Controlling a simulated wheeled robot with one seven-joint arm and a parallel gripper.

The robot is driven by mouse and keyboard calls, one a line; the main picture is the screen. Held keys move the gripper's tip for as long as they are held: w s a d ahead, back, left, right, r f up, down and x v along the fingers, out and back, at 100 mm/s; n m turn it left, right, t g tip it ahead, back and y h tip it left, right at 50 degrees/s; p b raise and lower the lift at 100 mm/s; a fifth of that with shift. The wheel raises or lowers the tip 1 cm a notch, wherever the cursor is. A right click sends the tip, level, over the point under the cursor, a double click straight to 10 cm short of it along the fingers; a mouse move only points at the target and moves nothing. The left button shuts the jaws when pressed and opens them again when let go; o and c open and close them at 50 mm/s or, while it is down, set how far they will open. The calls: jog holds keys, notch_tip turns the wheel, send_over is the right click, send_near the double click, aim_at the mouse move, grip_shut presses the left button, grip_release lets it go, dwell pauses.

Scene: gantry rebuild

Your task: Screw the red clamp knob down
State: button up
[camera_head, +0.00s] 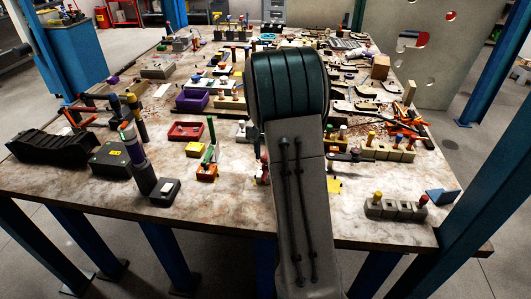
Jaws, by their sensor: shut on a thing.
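My arm (300,200) rises through the middle of the head view, with its dark rounded joint (288,85) over the table. My gripper is hidden behind this arm, so its fingers and anything between them do not show. A small red part (264,166) stands just left of my arm, partly covered by it. I cannot tell whether it is the clamp knob. Another red knob (422,200) tops the right end of a grey block (396,209) near the table's front right, apart from my arm.
The table (225,225) is crowded with fixtures and blocks. A dark green box (112,158) and a tall dark post (137,160) stand at left. A red tray (186,131) lies left of my arm. Orange clamps (408,132) lie at right. The front left-centre strip is clear.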

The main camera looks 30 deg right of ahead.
jog(key=shift+w+r+m, duration=0.15)
jog(key=shift+r+m, duration=0.1)
jog(key=shift+m, duration=0.15)
jog(key=o, duration=0.8)
jog(key=shift+f, duration=0.1)
notch_tip(320, 180, up, 14)
jog(key=shift+f, duration=0.1)
dwell(0.4)
